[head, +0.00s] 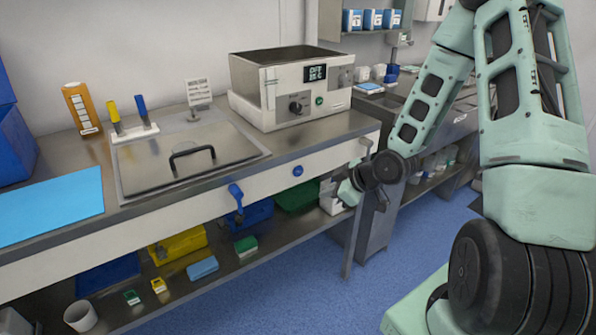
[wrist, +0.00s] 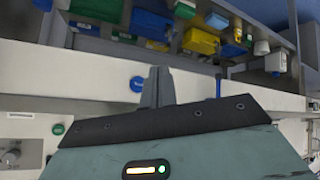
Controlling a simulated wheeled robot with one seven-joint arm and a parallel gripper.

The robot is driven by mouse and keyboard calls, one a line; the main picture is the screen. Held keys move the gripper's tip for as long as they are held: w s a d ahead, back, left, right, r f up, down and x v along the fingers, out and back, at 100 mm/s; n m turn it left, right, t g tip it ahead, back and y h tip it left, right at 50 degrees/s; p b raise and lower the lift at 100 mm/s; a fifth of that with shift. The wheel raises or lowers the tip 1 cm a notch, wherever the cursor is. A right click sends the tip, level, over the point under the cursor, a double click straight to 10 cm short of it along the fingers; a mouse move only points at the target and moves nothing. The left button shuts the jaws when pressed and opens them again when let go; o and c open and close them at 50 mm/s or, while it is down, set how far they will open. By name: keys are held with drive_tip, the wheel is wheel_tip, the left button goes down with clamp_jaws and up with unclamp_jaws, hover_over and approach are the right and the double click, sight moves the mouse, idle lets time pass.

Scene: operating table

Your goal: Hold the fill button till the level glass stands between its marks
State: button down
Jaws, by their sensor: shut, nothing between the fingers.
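A round blue button (head: 298,171) sits on the white front panel below the counter, right of a blue lever tap (head: 236,194). In the wrist view the blue button (wrist: 137,84) shows just left of my shut, empty fingers. My gripper (head: 346,192) is in front of the panel, right of the button in the head view; I see no contact. The fingers (wrist: 158,80) point toward the panel in the wrist view. An upright orange piece with a pale strip (head: 82,108) stands at the back left and may be the level glass; its level and marks are too small to read.
A lidded metal basin (head: 185,158) is set in the counter. A white device (head: 293,88) with a knob and green button stands behind. A shelf (head: 225,267) below holds bins and small boxes. Blue floor (head: 330,290) is open in front.

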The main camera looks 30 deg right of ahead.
drive_tip(key=shift+w, duration=0.1)
approach(297, 176)
drive_tip(key=shift+w+a+f, duration=0.25)
drive_tip(key=shift+w+f, duration=0.2)
drive_tip(key=shift+f, duration=0.3)
drive_tip(key=shift+w+a+f, duration=0.25)
drive_tip(key=shift+w+f, duration=0.2)
drive_tip(key=shift+f, duration=0.3)
drive_tip(key=shift+w+a+f, duration=0.25)
drive_tip(key=shift+w+f, duration=0.2)
drive_tip(key=shift+f, duration=0.3)
drive_tip(key=shift+w+p, duration=0.15)
drive_tip(key=shift+p, duration=0.2)
drive_tip(key=shift+w, duration=0.25)
drive_tip(key=shift+w, duration=0.4)
idle(4.3)
